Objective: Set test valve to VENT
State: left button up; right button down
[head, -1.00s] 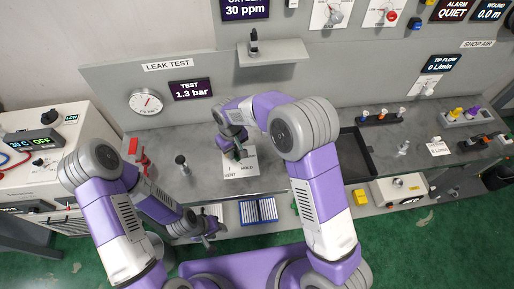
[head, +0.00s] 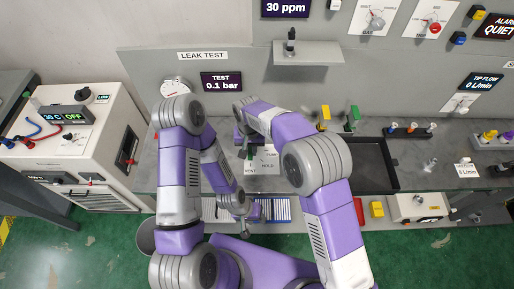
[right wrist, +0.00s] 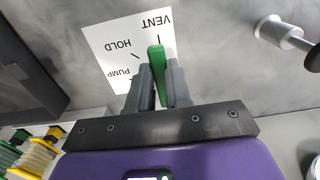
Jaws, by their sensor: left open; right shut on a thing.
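The test valve's green handle (right wrist: 157,66) lies over a white label plate (right wrist: 110,45) marked VENT, HOLD and PUMP. In the right wrist view the handle lines up with the VENT mark. My right gripper (right wrist: 158,88) is shut on the handle, one finger on each side. In the head view my right gripper (head: 246,146) is at the label plate (head: 266,160), partly hidden by its arm. The TEST display (head: 221,82) reads 0.1 bar. My left gripper (head: 238,203) is open and empty, low at the bench's front edge.
A metal post (right wrist: 282,33) stands beside the label plate. A black tray (head: 392,176) lies right on the bench. A yellow spool (head: 325,113) and a green spool (head: 352,118) stand behind. A blue-striped rack (head: 276,210) sits below the front edge.

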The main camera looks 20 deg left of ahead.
aim_at(250, 152)
dwell(0.3)
jog(key=c, duration=1)
grip_release()
jog(key=shift+c, duration=0.2)
jog(key=shift+r, duration=0.1)
notch_tip(250, 152, up, 8)
jog(key=shift+f, duration=0.25)
